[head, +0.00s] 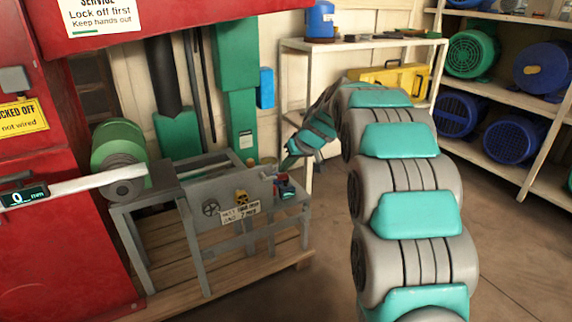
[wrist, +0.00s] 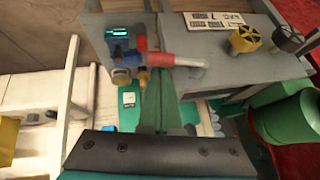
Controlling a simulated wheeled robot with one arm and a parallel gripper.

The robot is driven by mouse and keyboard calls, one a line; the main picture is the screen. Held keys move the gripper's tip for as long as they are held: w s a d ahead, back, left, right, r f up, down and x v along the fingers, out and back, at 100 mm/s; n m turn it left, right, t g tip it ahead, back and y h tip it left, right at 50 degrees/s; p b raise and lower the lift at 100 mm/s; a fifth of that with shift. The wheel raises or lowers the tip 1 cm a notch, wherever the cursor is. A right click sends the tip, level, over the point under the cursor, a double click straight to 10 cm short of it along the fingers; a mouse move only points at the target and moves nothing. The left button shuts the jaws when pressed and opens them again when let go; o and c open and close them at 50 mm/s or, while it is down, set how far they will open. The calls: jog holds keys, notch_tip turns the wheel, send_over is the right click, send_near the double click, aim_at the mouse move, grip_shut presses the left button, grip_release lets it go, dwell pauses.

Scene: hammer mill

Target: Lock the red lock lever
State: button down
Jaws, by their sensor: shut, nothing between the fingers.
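The lock lever shows in the wrist view as a red sleeve (wrist: 153,59) with a pale grey bar (wrist: 190,64) running to the right. It is beside a blue block (wrist: 119,45) at the end of the grey bench. In the head view, the red part (head: 284,179) is small at the bench's right end. My gripper (wrist: 160,82) is shut and empty, its green fingers together, with the tips close to the red sleeve. Whether they touch it I cannot tell. In the head view, my gripper (head: 289,162) hangs just above that end.
The grey bench (head: 150,212) carries a yellow knob (head: 241,197), also in the wrist view (wrist: 244,39), and a handwheel (head: 210,209). A green motor (head: 119,150) is at its left. A shelf (head: 365,44) stands behind my arm. Floor is clear at the right.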

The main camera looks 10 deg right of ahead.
jog(key=shift+f, duration=0.1)
jog(key=shift+f+y, duration=0.2)
jog(key=shift+y, duration=0.1)
jog(key=shift+d+f+b, duration=0.1)
jog(key=shift+f+b, duration=0.05)
jog(key=shift+b, duration=0.25)
jog(key=shift+w+d+f+m+g+y+b, duration=0.15)
jog(key=shift+f+m+g+y+b, duration=0.15)
jog(key=shift+f+m+y+b, duration=0.55)
notch_tip(320, 180, down, 6)
jog(key=s+a+m+y+b, duration=0.1)
jog(key=a+m+y+b, duration=0.1)
jog(key=y, duration=0.7)
jog(key=m+b, duration=0.1)
jog(key=b, duration=0.1)
jog(key=shift+a+f+g+b, duration=0.15)
jog(key=shift+a+g+b, duration=0.15)
jog(key=shift+g, duration=0.1)
jog(key=shift+a, duration=0.15)
jog(key=shift+f, duration=0.1)
